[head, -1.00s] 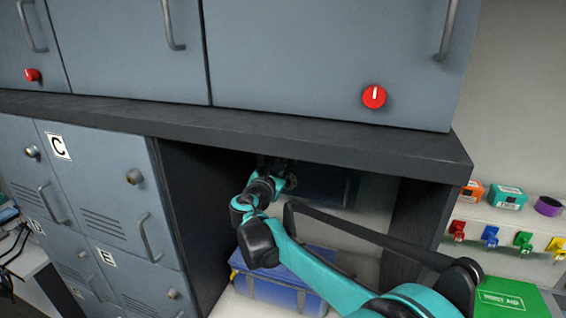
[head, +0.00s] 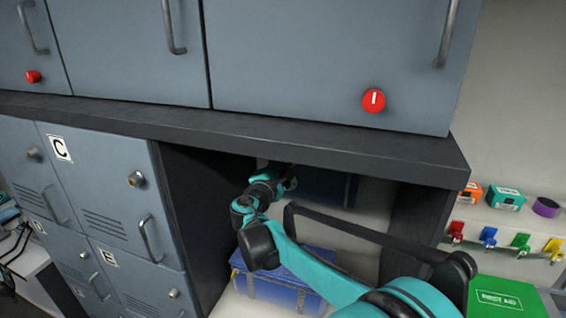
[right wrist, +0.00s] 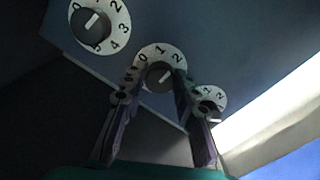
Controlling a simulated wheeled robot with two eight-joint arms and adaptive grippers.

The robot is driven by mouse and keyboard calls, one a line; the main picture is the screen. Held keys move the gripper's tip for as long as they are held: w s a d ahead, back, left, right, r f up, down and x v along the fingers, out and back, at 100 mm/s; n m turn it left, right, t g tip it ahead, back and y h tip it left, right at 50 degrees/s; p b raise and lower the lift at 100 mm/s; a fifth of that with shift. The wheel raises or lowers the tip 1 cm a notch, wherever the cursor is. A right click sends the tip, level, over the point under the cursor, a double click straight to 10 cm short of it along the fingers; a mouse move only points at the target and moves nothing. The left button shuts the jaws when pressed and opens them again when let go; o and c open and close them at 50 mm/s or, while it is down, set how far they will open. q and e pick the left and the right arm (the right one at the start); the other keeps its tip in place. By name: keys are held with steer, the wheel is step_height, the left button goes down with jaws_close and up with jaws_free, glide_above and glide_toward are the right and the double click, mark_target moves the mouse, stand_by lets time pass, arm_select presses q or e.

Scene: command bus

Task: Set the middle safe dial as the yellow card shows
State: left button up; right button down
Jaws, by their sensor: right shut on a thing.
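The safe (head: 325,187) is a dark blue box inside the open bay under the counter. My right arm reaches in, and its gripper (head: 288,180) is at the safe's left part, mostly in shadow. In the right wrist view, the middle dial (right wrist: 160,73) has a dark knob on a white numbered ring. My right gripper's fingers (right wrist: 150,90) straddle this dial and are shut on its knob. The knob's white mark tilts up and to the right, roughly towards the 2. No yellow card shows. My left gripper is not in view.
Another dial (right wrist: 95,25) is at the upper left and a third (right wrist: 208,100) at the lower right, partly behind a finger. A blue case (head: 280,285) lies below my arm. The counter (head: 300,135) overhangs the bay. A green first aid box (head: 505,297) stands right.

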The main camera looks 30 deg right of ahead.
steer(key=m+p, duration=0.1)
steer(key=m, duration=1)
steer(key=shift+m, duration=0.4)
stand_by(0.3)
steer(key=c, duration=1.2)
jaws_free()
steer(key=shift+o, duration=0.2)
steer(key=v, duration=1.2)
